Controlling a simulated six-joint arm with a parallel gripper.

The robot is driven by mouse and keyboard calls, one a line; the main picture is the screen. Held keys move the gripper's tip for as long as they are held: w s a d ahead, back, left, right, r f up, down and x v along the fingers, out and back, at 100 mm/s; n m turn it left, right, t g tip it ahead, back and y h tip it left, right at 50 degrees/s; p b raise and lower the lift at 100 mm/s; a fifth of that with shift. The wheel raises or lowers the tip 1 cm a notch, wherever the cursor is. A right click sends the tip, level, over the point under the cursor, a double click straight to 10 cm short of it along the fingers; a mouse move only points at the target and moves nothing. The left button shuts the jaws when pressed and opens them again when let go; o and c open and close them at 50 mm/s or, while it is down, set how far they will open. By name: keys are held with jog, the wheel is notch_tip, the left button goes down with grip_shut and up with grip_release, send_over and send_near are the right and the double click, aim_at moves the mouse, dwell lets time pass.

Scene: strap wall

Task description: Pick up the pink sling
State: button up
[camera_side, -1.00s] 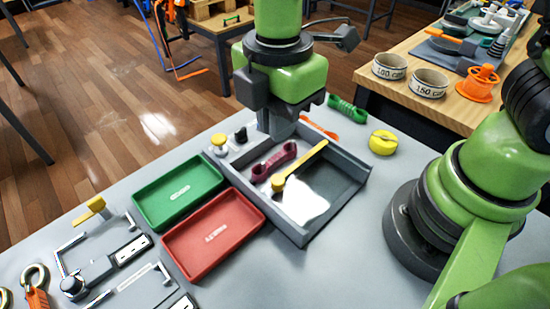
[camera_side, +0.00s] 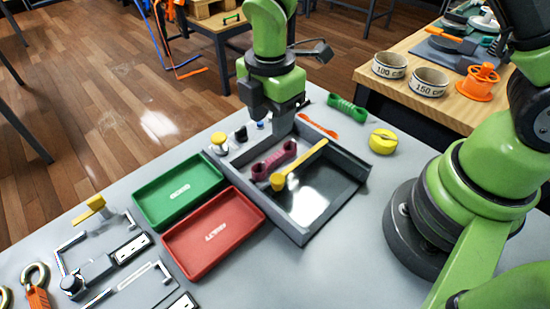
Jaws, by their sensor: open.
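The pink sling (camera_side: 274,160) is a dark pink, bone-shaped piece with a loop at each end. It lies in the left part of the grey tray (camera_side: 303,237), beside a yellow stick with a round end (camera_side: 300,165). My gripper (camera_side: 284,132) points down over the far edge of the tray, just behind the sling's upper right end. It is open and looks empty, apart from the sling as far as I can tell. Its fingertips are partly hidden, and their height over the tray is unclear.
A green tray (camera_side: 178,226) and a red tray (camera_side: 196,275) stand left of the grey tray. A yellow knob (camera_side: 219,140) stands at its far left corner. A green sling (camera_side: 347,107), an orange piece (camera_side: 318,127) and a yellow disc (camera_side: 383,141) lie beyond it.

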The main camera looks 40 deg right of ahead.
send_over(273, 158)
jog(key=f, duration=0.4)
jog(key=shift+w+d+f, duration=0.1)
jog(key=shift+w+f, duration=0.1)
jog(key=shift+f, duration=0.05)
jog(key=f, duration=0.5)
jog(key=shift+s+f, duration=0.15)
jog(key=shift+s, duration=0.05)
grip_shut()
